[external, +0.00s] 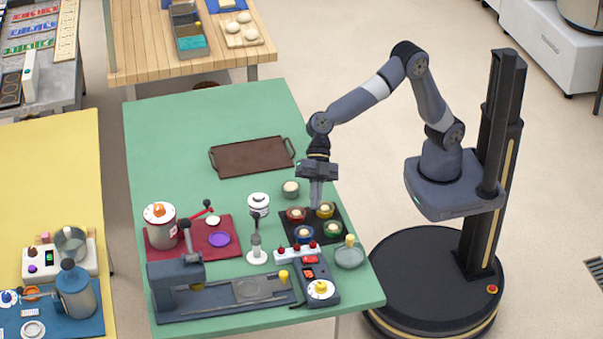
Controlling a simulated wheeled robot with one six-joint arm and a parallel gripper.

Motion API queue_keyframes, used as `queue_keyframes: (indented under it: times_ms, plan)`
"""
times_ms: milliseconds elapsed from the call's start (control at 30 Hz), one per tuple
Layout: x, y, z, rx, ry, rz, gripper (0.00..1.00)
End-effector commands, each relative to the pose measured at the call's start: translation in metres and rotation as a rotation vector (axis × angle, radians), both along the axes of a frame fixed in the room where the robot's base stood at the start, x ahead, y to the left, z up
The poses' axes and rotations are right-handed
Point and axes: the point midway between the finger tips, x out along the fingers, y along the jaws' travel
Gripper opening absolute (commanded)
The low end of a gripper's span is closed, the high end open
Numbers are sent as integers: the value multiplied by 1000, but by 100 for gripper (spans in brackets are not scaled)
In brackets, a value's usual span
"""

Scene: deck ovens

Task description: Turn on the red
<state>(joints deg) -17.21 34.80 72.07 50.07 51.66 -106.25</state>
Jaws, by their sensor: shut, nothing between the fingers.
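A dark square panel (316,222) on the green table carries several coloured round pieces with pale tops. The red one (296,215) is at its back left, the yellow one (325,210) at its back right, the blue one (304,235) at its front left and the green one (333,230) at its front right. My gripper (317,206) points straight down, shut and empty, over the back of the panel between the red and yellow pieces. I cannot tell whether it touches anything.
A glass dish (349,253) and a dark device with a dial (320,290) are in front. A brown tray (252,157) lies behind. The table's back left is clear.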

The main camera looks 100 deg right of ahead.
Motion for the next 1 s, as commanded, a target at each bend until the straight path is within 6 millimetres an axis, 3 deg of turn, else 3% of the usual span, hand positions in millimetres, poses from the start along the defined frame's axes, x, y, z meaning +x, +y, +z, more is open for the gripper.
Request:
queue_keyframes:
  times_ms: [367,833,1000]
  plan:
    - [3,9,-9,-1,5,2,0]
    - [24,72,-67,-2,4,2,0]
    - [34,71,-90,0,4,-2,0]
